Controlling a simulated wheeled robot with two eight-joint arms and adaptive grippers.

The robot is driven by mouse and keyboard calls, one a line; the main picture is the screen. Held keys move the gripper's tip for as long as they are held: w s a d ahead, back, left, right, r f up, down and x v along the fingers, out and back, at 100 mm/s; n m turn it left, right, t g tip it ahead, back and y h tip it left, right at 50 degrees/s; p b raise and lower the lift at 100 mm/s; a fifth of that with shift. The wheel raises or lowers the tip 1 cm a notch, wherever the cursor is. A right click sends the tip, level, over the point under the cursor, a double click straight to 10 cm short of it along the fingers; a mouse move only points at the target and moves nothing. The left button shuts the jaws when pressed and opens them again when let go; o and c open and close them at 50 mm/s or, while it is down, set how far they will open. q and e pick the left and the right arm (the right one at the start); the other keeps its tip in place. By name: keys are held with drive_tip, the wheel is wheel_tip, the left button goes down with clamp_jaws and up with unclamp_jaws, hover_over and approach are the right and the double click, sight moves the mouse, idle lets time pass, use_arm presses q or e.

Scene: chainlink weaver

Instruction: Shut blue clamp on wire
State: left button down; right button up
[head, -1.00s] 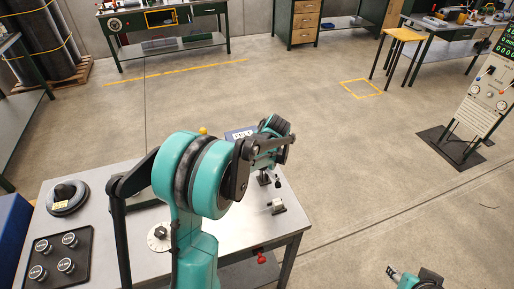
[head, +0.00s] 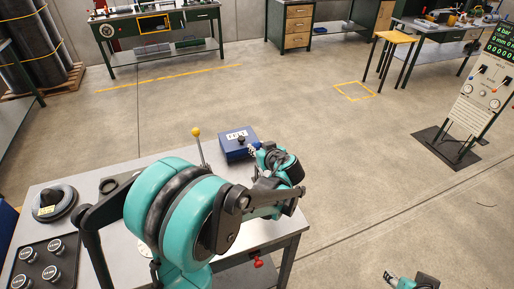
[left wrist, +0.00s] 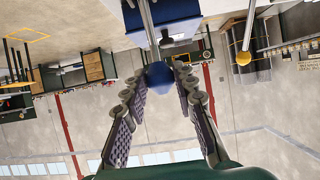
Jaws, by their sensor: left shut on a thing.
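My left gripper (left wrist: 160,77) is shut on the blue knob (left wrist: 158,76) of a metal lever (left wrist: 149,25). The knob sits between the fingertips in the left wrist view. In the head view my left gripper (head: 253,150) is at the right of the blue box, and the knob is largely hidden by my arm. A second lever with a yellow knob (head: 196,132) stands upright to the left; the yellow knob also shows in the left wrist view (left wrist: 243,58). I cannot make out the wire or the clamp jaws. My right gripper (head: 391,277) is at the bottom edge, away from the table.
The blue box (head: 235,154) with a white label is at the far side of the metal table (head: 60,190). A control panel (head: 485,95) stands at the right.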

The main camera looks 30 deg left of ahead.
use_arm(q)
drive_tip(key=shift+s+d+f, duration=0.15)
drive_tip(key=shift+f, duration=0.05)
drive_tip(key=c, duration=1.2)
unclamp_jaws()
drive_tip(key=shift+r, duration=0.1)
drive_tip(key=shift+s+d+r, duration=0.15)
drive_tip(key=shift+d+r, duration=0.05)
drive_tip(key=shift+d, duration=0.1)
drive_tip(key=v, duration=1.1)
drive_tip(key=shift+s, duration=0.15)
